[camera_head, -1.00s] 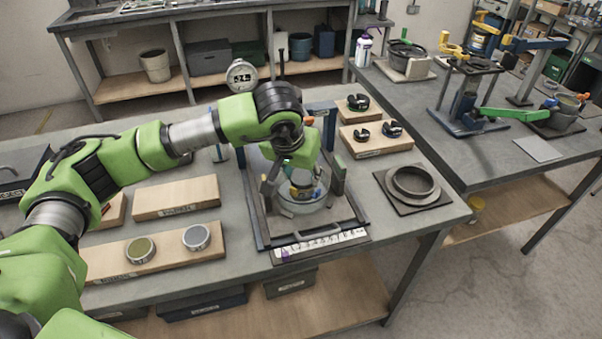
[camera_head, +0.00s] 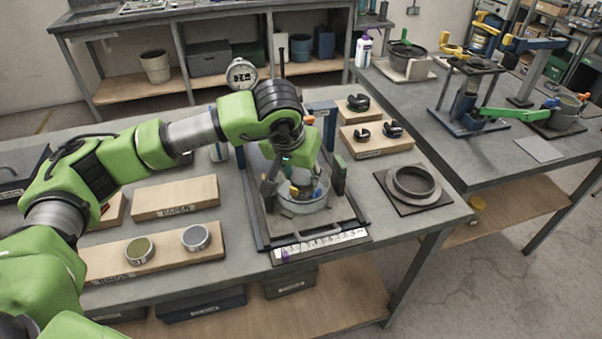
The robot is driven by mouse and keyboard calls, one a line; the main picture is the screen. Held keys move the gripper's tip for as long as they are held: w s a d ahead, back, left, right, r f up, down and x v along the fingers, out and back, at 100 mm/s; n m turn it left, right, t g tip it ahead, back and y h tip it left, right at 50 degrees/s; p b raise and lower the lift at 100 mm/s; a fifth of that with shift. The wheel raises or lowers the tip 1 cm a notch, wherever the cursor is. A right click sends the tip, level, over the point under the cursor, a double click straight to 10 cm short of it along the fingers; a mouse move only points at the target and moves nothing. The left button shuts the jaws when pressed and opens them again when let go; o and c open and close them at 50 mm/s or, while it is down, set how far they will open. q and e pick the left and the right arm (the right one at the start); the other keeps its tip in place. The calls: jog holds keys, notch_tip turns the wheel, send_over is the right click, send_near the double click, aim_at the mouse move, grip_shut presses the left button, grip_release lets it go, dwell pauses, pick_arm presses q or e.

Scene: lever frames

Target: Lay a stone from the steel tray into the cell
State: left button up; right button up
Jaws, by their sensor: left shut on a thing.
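The cell (camera_head: 303,205) is a round, clear-to-grey metal-looking cup. It stands inside a dark frame on the near bench. My left gripper (camera_head: 299,187) points down over the cell, its fingertips at or just inside the rim. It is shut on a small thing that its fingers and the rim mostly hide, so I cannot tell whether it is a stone. Small yellow and blue parts show around the fingertips. I cannot pick out the steel tray for sure. My right gripper is out of view.
Two round tins (camera_head: 196,237) sit on a wooden board left of the frame. A grey ring on a dark plate (camera_head: 412,184) lies to the right. Black clamp pieces (camera_head: 363,136) sit on boards behind. A dial gauge (camera_head: 241,74) and dark uprights (camera_head: 338,172) stand close to my arm.

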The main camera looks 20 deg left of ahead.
pick_arm(q)
jog(key=shift+f+b, duration=0.15)
jog(key=shift+b, duration=0.2)
dwell(0.4)
jog(key=o, duration=1.2)
